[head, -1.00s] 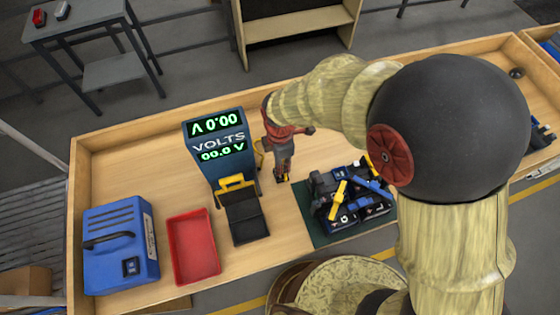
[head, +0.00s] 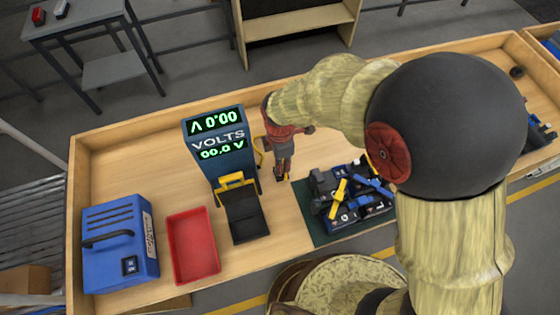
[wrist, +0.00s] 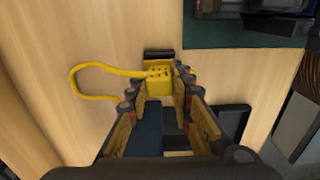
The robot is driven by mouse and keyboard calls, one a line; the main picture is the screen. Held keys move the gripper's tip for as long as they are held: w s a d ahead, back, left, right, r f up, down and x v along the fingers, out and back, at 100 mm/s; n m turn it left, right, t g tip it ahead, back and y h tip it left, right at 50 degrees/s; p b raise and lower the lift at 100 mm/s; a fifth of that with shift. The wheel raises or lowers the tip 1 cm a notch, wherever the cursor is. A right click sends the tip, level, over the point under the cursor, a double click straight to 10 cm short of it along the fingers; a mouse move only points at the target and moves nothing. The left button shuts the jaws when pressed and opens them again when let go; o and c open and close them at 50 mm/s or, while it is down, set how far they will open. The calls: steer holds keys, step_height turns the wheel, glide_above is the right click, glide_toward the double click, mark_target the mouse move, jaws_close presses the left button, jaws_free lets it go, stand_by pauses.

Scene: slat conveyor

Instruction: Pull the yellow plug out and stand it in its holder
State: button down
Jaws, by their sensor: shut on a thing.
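The yellow plug (wrist: 159,77) is a small block with a yellow cable looping off to the left in the wrist view. My gripper (wrist: 162,88) is shut on it, a fingertip on each side. In the head view my gripper (head: 283,174) points down near the wooden bench top, right of the blue VOLTS meter (head: 222,172). The plug itself is mostly hidden there; part of the yellow cable (head: 260,150) shows beside the meter. A dark block (wrist: 158,54) lies just beyond the plug in the wrist view. I cannot tell whether it is the holder or the plug's end.
A red tray (head: 194,246) and blue case (head: 120,245) stand left. A green mat (head: 318,232) with blue, black and yellow parts lies right. Bare wood lies left of the meter.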

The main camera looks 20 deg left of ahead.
steer(key=shift+f+b, duration=0.45)
steer(key=shift+f, duration=0.35)
steer(key=c, duration=1.5)
jaws_free()
steer(key=shift+r, duration=0.1)
step_height(320, 180, up, 12)
steer(key=shift+f, duration=0.1)
